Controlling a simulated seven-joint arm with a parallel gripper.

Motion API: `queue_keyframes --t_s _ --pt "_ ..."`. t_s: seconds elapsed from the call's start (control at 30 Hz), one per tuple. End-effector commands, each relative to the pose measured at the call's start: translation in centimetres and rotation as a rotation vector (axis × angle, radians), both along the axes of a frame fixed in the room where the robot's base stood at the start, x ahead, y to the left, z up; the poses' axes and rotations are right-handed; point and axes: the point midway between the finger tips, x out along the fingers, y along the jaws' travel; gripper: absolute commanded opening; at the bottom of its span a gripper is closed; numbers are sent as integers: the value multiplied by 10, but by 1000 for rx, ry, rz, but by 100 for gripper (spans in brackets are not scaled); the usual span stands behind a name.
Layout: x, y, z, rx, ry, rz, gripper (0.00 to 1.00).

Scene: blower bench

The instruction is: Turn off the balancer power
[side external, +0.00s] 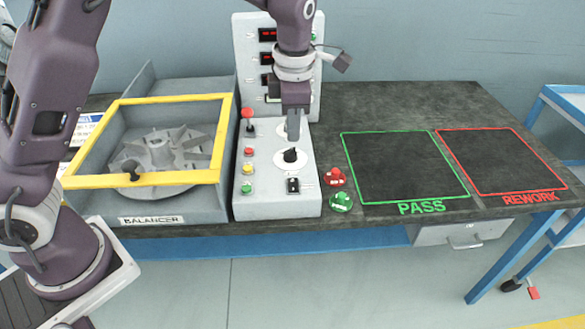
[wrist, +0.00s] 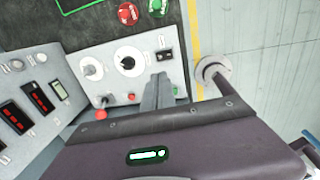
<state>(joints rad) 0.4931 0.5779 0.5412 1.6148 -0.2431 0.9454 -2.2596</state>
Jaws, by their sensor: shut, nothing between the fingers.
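The balancer (side external: 160,219) is a grey box with a yellow-framed clear cover over a finned rotor (side external: 160,150). Right of it is a sloped grey control panel (side external: 270,205) with two dials, a red-knobbed lever and a column of small buttons. A black rocker switch (side external: 293,186) sits near the panel's front edge, below the black-knobbed dial (side external: 290,155); it also shows in the wrist view (wrist: 165,56). Its on or off position is too small to tell. My gripper (side external: 293,138) is shut and empty, pointing down over the panel behind the black knob, partly hiding the rear dial.
An upright panel with red displays (side external: 268,35) stands behind the control panel. A red disc (side external: 336,176) and a green disc (side external: 341,202) lie to its right. The PASS (side external: 418,208) and REWORK (side external: 530,198) areas are empty. A blue cart (side external: 560,95) is at far right.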

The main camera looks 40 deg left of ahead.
Motion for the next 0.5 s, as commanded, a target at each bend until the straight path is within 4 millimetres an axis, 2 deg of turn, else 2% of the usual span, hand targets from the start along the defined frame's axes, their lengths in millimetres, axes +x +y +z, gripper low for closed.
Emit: queue_keyframes --t_s 0.17,0.5 --pt "1 3 -28 1 6 2 0" --pt "8 9 -101 1 5 1 0"
